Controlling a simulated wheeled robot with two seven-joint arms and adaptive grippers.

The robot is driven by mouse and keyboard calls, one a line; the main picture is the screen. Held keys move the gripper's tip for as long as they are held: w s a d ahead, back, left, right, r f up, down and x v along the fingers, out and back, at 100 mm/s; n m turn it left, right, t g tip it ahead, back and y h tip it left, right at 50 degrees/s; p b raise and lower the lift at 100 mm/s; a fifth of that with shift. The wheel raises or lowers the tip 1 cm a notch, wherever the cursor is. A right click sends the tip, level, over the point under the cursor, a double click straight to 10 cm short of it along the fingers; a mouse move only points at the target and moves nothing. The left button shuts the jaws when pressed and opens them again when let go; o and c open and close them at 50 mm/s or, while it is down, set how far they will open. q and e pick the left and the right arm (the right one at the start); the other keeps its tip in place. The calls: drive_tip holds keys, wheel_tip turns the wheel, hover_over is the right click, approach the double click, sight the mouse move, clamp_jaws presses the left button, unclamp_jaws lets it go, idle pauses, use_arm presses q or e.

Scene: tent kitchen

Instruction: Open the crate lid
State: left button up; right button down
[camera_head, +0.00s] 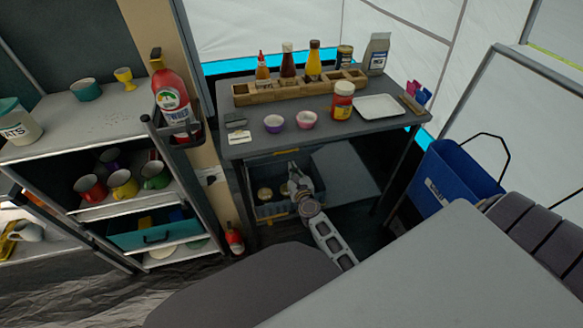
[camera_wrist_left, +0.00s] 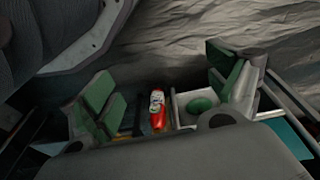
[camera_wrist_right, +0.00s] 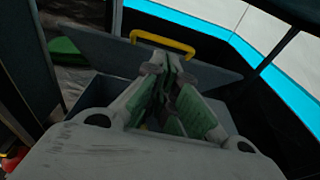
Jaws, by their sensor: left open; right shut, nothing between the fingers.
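The crate (camera_head: 262,212) is a dark blue-grey box under the small grey table, with round yellowish items showing inside. A flat grey panel (camera_head: 345,172) lies to its right; it looks like the lid swung aside, but I cannot tell it surely from a shelf. My right gripper (camera_head: 294,178) is over the crate, shut and empty. In the right wrist view its fingers (camera_wrist_right: 168,90) hide part of the crate, below a yellow handle (camera_wrist_right: 165,40). My left gripper (camera_wrist_left: 165,90) is open and empty in its wrist view, well away from the crate, and is not seen in the head view.
The table (camera_head: 350,129) above the crate holds bottles, bowls and a white tray (camera_head: 378,106). A shelf unit (camera_head: 75,143) with mugs stands left. A red bottle (camera_head: 235,239) is on the floor. A blue bin (camera_head: 455,182) stands right. Table legs flank the crate.

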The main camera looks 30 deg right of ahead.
use_arm(q)
drive_tip(key=f, duration=0.2)
drive_tip(key=a+f, duration=0.1)
drive_tip(key=shift+s+f+p, duration=0.35)
drive_tip(key=shift+f+p, duration=0.05)
use_arm(e)
drive_tip(key=r+v, duration=0.1)
drive_tip(key=v, duration=0.5)
drive_tip(key=shift+r, duration=0.25)
drive_tip(key=shift+s, duration=0.1)
